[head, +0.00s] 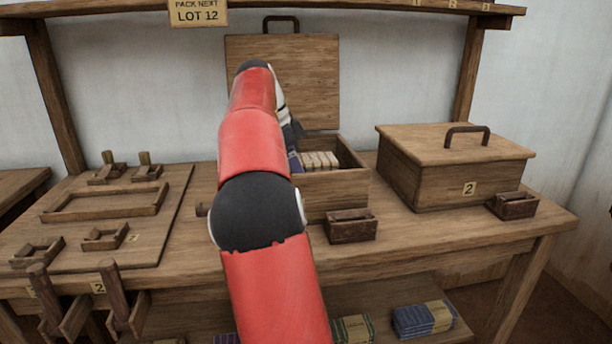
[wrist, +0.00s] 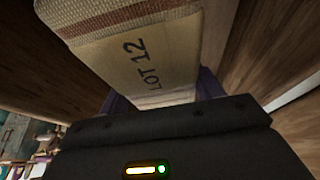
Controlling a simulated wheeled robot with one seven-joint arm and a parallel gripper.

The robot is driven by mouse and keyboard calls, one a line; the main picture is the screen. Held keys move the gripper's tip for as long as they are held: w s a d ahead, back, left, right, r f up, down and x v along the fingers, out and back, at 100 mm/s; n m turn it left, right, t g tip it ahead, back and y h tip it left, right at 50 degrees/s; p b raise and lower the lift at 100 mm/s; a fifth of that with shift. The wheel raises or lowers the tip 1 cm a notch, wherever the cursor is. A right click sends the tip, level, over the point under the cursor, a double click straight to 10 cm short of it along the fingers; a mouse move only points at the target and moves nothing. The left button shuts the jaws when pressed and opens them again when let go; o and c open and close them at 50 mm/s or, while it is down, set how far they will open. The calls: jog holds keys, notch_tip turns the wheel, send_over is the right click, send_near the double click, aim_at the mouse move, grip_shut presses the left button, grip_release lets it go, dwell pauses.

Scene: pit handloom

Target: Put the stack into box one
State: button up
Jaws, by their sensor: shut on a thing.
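The open box (head: 352,158) stands in the middle of the bench with its lid (head: 310,85) raised behind it. Pale blocks or bundles (head: 320,160) lie inside; any number on its front is hidden by my arm. My gripper (wrist: 160,98) is shut on the stack (wrist: 140,65), a tan bundle with a red-brown woven stripe and a band reading LOT 12. In the head view my arm mostly hides the gripper, which is at the left part of the open box. Whether the stack touches the box floor cannot be told.
A closed box marked 2 (head: 405,180) stands to the right. Small wooden holders (head: 352,226) and (head: 512,205) sit before the boxes. A wooden board with a frame (head: 105,203) lies left. A LOT 12 sign (head: 198,13) hangs above. Banded bundles (head: 424,318) lie on the lower shelf.

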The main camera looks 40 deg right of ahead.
jog(key=shift+f, duration=0.6)
jog(key=o, duration=1.1)
jog(key=shift+c, duration=0.2)
